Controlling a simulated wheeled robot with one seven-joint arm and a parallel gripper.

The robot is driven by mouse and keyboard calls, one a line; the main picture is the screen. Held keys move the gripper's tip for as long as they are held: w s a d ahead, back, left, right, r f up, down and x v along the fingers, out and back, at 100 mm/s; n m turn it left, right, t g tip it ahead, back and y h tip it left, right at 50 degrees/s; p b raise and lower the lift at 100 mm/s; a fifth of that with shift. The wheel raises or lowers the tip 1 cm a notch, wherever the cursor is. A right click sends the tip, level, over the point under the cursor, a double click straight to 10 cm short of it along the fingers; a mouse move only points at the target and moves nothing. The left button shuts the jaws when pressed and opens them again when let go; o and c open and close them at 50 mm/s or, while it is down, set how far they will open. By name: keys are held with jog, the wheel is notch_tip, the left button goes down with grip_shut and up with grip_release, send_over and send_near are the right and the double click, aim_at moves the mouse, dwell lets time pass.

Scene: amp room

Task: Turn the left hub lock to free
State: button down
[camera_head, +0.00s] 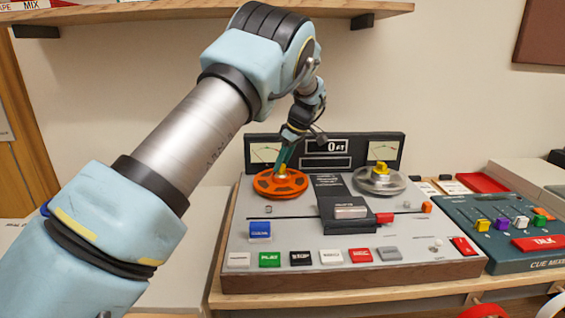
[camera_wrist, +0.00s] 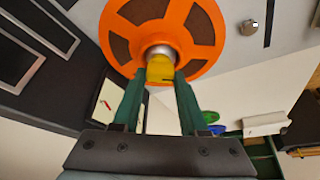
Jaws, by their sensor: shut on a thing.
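The tape machine (camera_head: 232,262) stands on the bench with an orange reel (camera_head: 262,187) on its left hub and a clear grey reel (camera_head: 378,183) on its right hub. The left hub lock is the yellow knob (camera_wrist: 160,69) at the centre of the orange reel (camera_wrist: 203,22) in the wrist view. My gripper (camera_wrist: 161,75) has its green fingers on both sides of this knob, shut on it. In the head view my gripper (camera_head: 283,168) comes down from above onto the left hub and mostly hides the knob. The right hub has its own yellow lock (camera_head: 381,168).
Behind the reels stands a meter panel (camera_head: 325,139) reading 0 FT. A head block (camera_head: 347,213) with a red-ended lever sits between and in front of the reels. Coloured buttons (camera_head: 270,259) line the front. A cue mixer (camera_head: 500,222) stands at right, and a shelf (camera_head: 180,12) hangs above.

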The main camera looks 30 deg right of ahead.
jog(key=shift+c, duration=2.2)
grip_release()
jog(key=b+v, duration=0.1)
jog(key=v, duration=0.9)
jog(key=shift+r+b, duration=0.3)
jog(key=shift+s, duration=0.15)
